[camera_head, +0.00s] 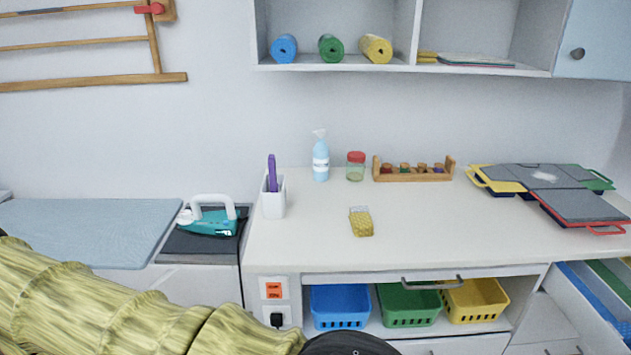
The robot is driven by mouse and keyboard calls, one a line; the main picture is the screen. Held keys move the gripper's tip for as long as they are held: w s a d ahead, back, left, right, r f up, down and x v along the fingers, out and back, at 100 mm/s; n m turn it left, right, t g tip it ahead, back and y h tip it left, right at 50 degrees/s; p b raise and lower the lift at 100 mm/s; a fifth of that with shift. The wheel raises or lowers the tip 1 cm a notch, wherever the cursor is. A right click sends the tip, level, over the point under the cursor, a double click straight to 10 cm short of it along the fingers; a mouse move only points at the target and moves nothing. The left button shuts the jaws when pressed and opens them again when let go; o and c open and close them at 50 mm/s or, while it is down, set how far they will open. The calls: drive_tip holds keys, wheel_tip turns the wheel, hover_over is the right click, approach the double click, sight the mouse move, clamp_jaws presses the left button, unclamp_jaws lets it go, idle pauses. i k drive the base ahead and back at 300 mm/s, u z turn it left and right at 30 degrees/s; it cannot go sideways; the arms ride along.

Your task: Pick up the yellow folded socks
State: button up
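The yellow folded socks (361,224) lie on the white counter top (440,232), a little left of its middle. They are a small patterned yellow bundle with a pale grey band at the far end. Nothing touches them. My arm, in a yellowish sleeve, reaches in from the lower left and ends in a dark rounded part at the bottom edge, in front of the counter and well short of the socks. My gripper's fingers are out of the picture.
Behind the socks stand a light blue bottle (321,160), a red-lidded jar (355,167) and a wooden rack (413,175). The counter around the socks is clear.

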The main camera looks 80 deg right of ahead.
sight(361, 221)
drive_tip(key=i, duration=0.4)
drive_tip(key=z, duration=2.35)
